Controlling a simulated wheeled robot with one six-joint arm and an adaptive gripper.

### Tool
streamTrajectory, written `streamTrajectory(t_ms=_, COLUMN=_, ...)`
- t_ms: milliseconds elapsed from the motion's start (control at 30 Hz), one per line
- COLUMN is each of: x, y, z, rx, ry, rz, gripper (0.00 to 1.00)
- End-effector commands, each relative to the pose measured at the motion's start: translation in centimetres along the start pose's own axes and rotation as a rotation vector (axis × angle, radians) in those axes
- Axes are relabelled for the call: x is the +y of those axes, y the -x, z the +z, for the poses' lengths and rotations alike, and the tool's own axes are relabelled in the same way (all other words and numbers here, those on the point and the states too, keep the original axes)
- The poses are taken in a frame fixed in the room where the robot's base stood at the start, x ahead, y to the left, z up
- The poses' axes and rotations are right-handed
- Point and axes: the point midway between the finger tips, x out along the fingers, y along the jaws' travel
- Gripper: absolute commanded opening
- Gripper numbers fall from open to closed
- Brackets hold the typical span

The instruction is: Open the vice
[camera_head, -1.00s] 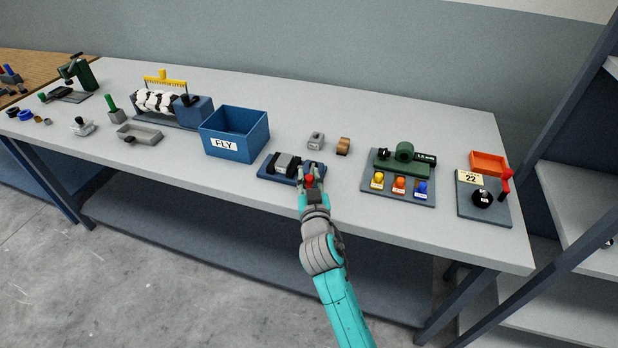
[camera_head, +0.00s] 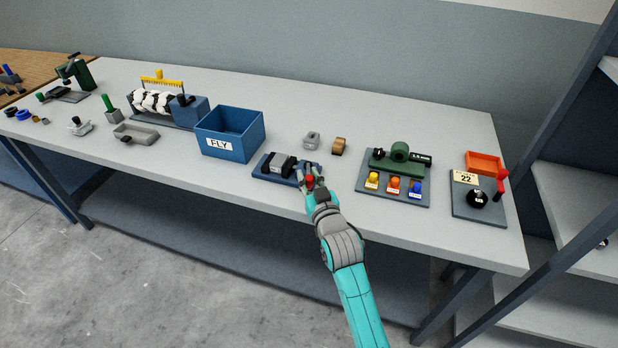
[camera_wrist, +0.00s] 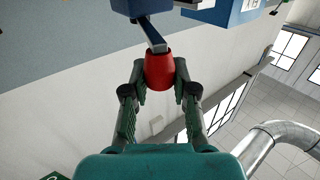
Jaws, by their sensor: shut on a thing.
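The vice (camera_head: 280,164) sits on a blue base (camera_head: 262,172) near the front edge of the bench, with grey and dark jaw blocks. Its red handle knob (camera_wrist: 158,72) sits at the end of a dark crank arm (camera_wrist: 151,34) in the wrist view. My gripper (camera_wrist: 159,80) has its two fingers closed on the sides of the red knob. In the head view my gripper (camera_head: 309,179) is at the right end of the vice, and its fingers partly hide the knob. The gap between the vice jaws is too small to judge.
A blue FLY bin (camera_head: 232,148) stands left of the vice. A small grey block (camera_head: 311,140) and a brown piece (camera_head: 338,146) lie behind it. A panel with coloured knobs (camera_head: 393,199) is to the right. The bench front beside my arm is clear.

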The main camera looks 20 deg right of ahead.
Motion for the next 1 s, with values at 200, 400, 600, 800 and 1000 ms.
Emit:
streamTrajectory(t_ms=200, x=0.16, y=0.05, z=0.42, rx=-0.006, ry=-0.001, rz=-0.046, gripper=0.00)
streamTrajectory(t_ms=400, x=0.14, y=0.10, z=0.34, rx=-0.002, ry=0.000, rz=-0.064, gripper=0.00)
streamTrajectory(t_ms=600, x=0.12, y=0.11, z=0.31, rx=-0.001, ry=0.001, rz=-0.065, gripper=0.00)
streamTrajectory(t_ms=800, x=0.11, y=0.11, z=0.24, rx=0.000, ry=0.001, rz=-0.065, gripper=0.53)
streamTrajectory(t_ms=1000, x=0.08, y=0.09, z=0.08, rx=0.003, ry=0.001, rz=-0.065, gripper=0.53)
